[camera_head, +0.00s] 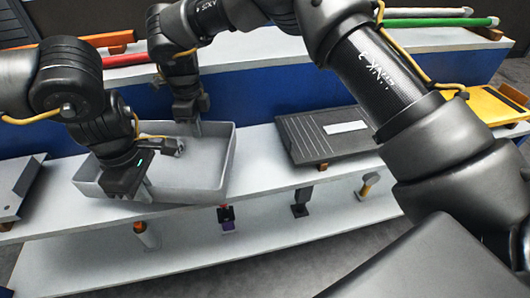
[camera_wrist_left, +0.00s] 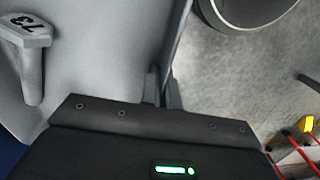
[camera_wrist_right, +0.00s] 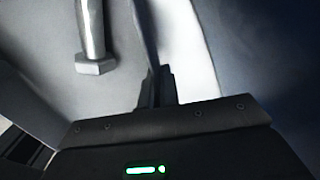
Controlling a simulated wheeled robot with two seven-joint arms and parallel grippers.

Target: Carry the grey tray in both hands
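The grey tray (camera_head: 222,170) is at the middle shelf; I cannot tell whether it touches the shelf. My left gripper (camera_head: 147,188) is at its near wall, with the fingers closed on either side of that wall (camera_wrist_left: 172,45). My right gripper (camera_head: 197,128) is at the far wall, and the right wrist view shows its fingers closed on the wall (camera_wrist_right: 147,30). A grey casting (camera_head: 176,147) is inside the tray, partly hidden by my left gripper. It shows with the number 73 in the left wrist view (camera_wrist_left: 30,60) and as a shaft in the right wrist view (camera_wrist_right: 92,35).
A dark slatted panel (camera_head: 297,143) with a white label lies to the right on the shelf (camera_head: 255,180). A grey box (camera_head: 15,185) stands at the left. A yellow item (camera_head: 495,105) is at the right.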

